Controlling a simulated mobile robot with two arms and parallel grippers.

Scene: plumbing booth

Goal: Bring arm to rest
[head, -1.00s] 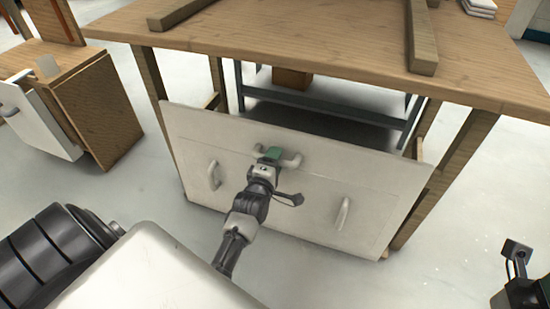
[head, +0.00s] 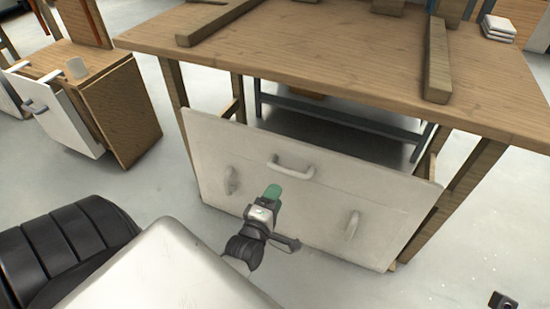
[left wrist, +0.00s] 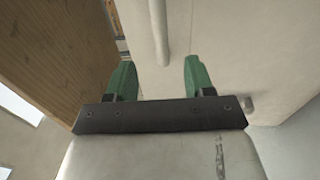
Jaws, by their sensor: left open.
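My left gripper (head: 272,192) has green fingers and is open and empty. In the head view it appears in front of the white panel (head: 320,205), below the panel's top handle (head: 290,166), clear of it. In the left wrist view the two green fingers (left wrist: 160,78) stand apart, with a pale handle (left wrist: 158,30) beyond them and nothing between them. My right gripper's fingers are out of view; only a small dark part of my right arm shows at the bottom right edge of the head view.
A wooden table (head: 330,65) stands above and behind the panel, with wooden bars on top. The panel has two more handles, left (head: 231,180) and right (head: 352,225). A wooden cabinet (head: 130,110) stands at left. Grey floor is clear between them.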

